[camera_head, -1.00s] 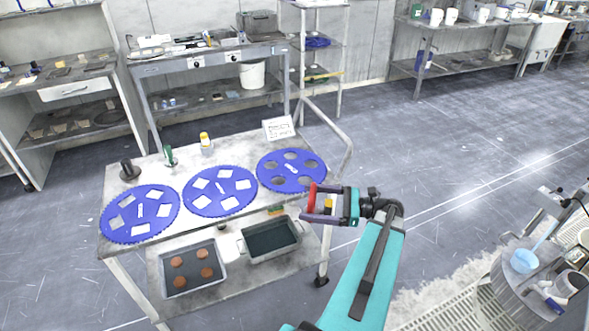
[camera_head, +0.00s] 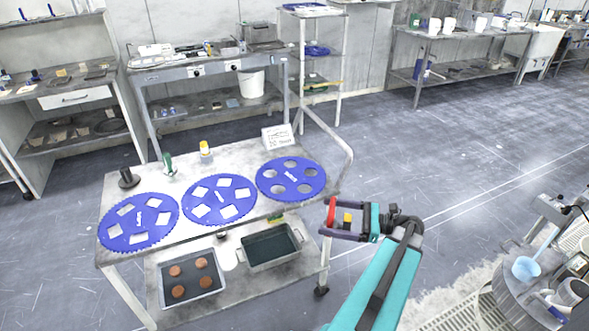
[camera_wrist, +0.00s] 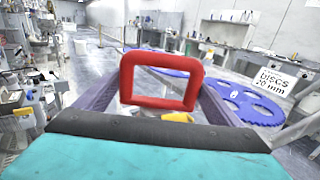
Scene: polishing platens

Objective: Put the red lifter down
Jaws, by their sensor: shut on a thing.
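The red lifter (camera_wrist: 160,101) is a red loop-shaped handle held upright between the fingers in the wrist view. My gripper (camera_head: 332,218) is shut on it, to the right of the cart in the head view. There the lifter shows as a small red piece (camera_head: 331,211) at the fingertips, beyond the right edge of the cart top. A yellow part (camera_head: 347,218) shows by the fingers. It is too small to tell what it belongs to.
The cart top (camera_head: 235,160) bears three blue toothed discs: left (camera_head: 160,226), middle (camera_head: 201,205) and right (camera_head: 268,179). Behind them stand a dark spool (camera_head: 128,180), a green-topped item (camera_head: 168,164), a yellow-capped bottle (camera_head: 205,150) and a sign (camera_head: 278,137). Trays sit on the lower shelf.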

